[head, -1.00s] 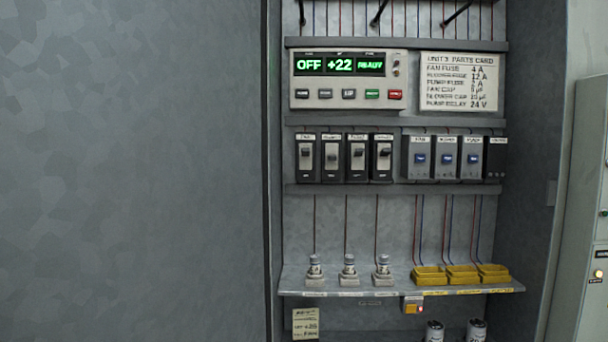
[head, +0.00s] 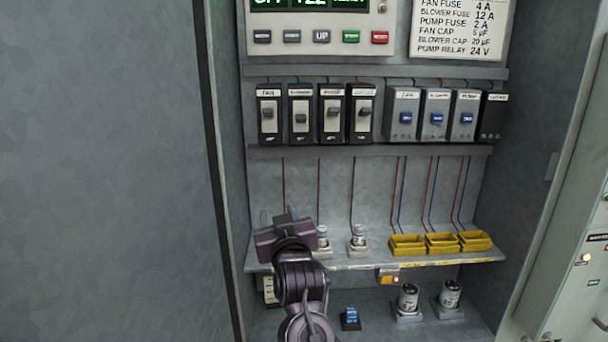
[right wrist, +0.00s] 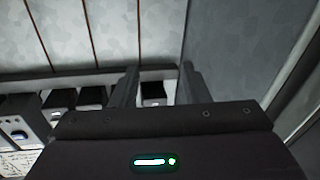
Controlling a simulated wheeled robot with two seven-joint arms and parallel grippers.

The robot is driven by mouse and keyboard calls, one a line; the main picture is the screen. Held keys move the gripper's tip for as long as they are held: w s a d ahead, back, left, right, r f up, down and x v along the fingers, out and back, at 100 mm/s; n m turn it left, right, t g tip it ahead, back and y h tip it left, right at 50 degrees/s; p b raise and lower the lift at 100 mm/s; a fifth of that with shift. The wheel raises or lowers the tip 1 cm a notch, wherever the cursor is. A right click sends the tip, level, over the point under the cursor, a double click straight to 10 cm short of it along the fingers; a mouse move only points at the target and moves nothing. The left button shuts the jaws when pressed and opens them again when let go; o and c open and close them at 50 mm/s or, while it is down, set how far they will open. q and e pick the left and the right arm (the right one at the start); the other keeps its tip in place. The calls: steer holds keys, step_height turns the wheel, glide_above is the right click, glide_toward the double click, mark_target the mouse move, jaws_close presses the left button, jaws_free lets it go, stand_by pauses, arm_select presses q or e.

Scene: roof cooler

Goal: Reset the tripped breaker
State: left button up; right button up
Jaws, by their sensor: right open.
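In the head view a row of black breakers hangs on the cabinet's upper rail: fan breaker (head: 268,130), second breaker (head: 301,134), pump breaker (head: 333,130) and control breaker (head: 362,130). The second breaker's lever (head: 300,118) sits a little lower than the others. My right gripper (head: 278,215) is open and empty, below the fan breaker, in front of the lower shelf's left end. In the right wrist view its two fingers (right wrist: 157,85) stand apart, with a dark block (right wrist: 153,93) beyond them. My left gripper is not in view.
Blue-switched grey units (head: 405,118) stand right of the breakers. Above is a panel with buttons (head: 321,36) and a parts card (head: 458,30). The shelf (head: 370,263) holds fuses (head: 358,240) and yellow trays (head: 407,244). Capacitors (head: 408,297) stand below. Walls close both sides.

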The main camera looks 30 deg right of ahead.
mark_target(302, 121)
steer(key=s+d+r+m+t+h, duration=0.1)
steer(key=s+d+r+m+h, duration=0.15)
steer(key=r, duration=0.55)
steer(key=s+d+r+m+t+h, duration=0.1)
steer(key=r+m+h, duration=0.15)
steer(key=r, duration=0.55)
steer(key=shift+n+h, duration=0.4)
steer(key=shift+n, duration=0.2)
steer(key=p+x, duration=0.1)
steer(key=x, duration=0.1)
steer(key=p+x, duration=0.3)
steer(key=x, duration=0.1)
steer(key=shift+w+d+f, duration=0.2)
steer(key=shift+w+d, duration=0.1)
steer(key=shift+w+d+r+p, duration=0.1)
steer(key=shift+w+d+p, duration=0.3)
steer(key=shift+w, duration=0.15)
